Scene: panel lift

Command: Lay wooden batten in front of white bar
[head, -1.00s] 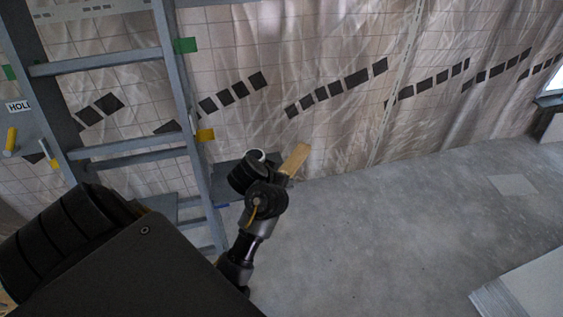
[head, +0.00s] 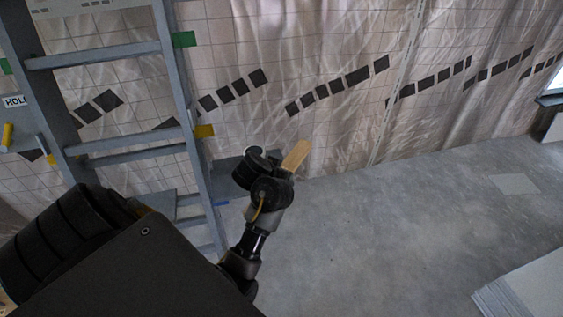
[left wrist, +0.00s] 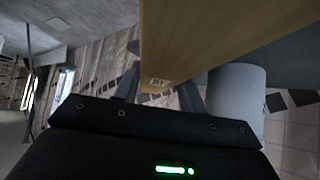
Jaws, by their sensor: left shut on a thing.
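The wooden batten (head: 296,155) is a pale wood piece sticking up and right from my left gripper (head: 284,171) in the head view. In the left wrist view the batten (left wrist: 205,35) fills the top middle, close to the camera, with my left gripper (left wrist: 160,88) shut on it. My right gripper is not in view.
A grey ladder (head: 190,120) stands left of my left arm. A grey shelf (head: 228,165) is behind my wrist, partly hidden. A tiled, plastic-draped wall (head: 340,130) lies behind. The grey floor (head: 390,240) is open to the right, with a pale stack (head: 530,290) at lower right.

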